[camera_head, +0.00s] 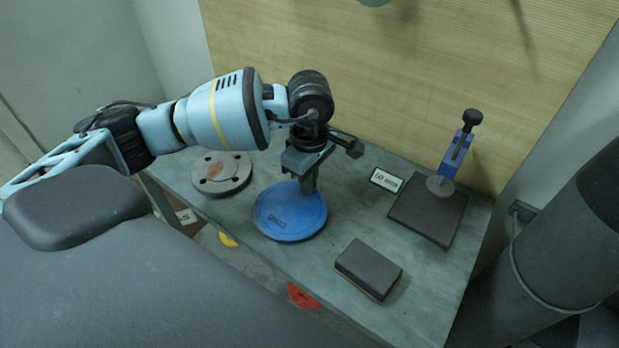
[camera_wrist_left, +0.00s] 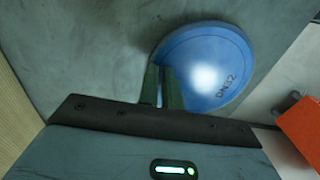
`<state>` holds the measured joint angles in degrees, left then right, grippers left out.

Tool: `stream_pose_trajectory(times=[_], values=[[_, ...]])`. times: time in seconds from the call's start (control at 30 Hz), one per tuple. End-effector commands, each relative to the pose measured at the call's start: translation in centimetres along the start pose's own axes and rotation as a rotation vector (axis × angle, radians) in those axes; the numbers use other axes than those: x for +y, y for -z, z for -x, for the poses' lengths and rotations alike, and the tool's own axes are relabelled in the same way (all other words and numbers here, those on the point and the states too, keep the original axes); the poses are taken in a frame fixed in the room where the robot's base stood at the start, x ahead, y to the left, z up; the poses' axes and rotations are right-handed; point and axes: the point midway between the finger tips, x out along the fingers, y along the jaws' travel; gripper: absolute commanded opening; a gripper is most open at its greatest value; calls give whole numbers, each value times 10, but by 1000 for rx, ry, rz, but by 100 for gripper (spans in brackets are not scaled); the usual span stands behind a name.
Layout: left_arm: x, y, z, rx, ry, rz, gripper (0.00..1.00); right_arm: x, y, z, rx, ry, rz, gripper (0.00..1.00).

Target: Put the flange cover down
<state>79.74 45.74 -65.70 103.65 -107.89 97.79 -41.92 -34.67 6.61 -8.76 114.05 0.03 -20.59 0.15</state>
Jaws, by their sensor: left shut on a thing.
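The flange cover (camera_head: 283,219) is a round blue disc at the middle of the grey-green workbench in the head view. It looks flat, on or just above the bench top; I cannot tell which. In the left wrist view the cover (camera_wrist_left: 208,66) shows a "DN32" marking and a bright glare. My left gripper (camera_head: 308,187) points down over the cover's back right part. Its fingers (camera_wrist_left: 162,88) are shut on the cover's edge, and their tips are partly hidden. My right gripper is in neither view.
A grey steel flange (camera_head: 221,174) lies left of the cover on the bench (camera_head: 330,218). A dark block (camera_head: 368,268) lies at the front right. Bare bench surrounds the cover's right side.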

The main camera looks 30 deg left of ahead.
Motion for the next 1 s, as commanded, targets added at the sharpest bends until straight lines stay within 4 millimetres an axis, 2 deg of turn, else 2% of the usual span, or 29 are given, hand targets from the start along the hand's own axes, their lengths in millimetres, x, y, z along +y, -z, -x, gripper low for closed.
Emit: stream_pose_trajectory(times=[0.07,0.1,0.23,0.5,0.67,1.0], values=[[0,0,-4,0,2,0,0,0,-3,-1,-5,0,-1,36],[0,0,-3,0,1,0,12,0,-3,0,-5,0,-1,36],[0,0,-2,0,1,1,28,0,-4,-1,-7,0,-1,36],[0,0,-2,0,0,1,28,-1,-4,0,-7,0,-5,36],[0,0,9,-1,-2,1,28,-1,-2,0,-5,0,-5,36],[1,0,73,0,-3,0,28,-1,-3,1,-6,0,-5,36]])
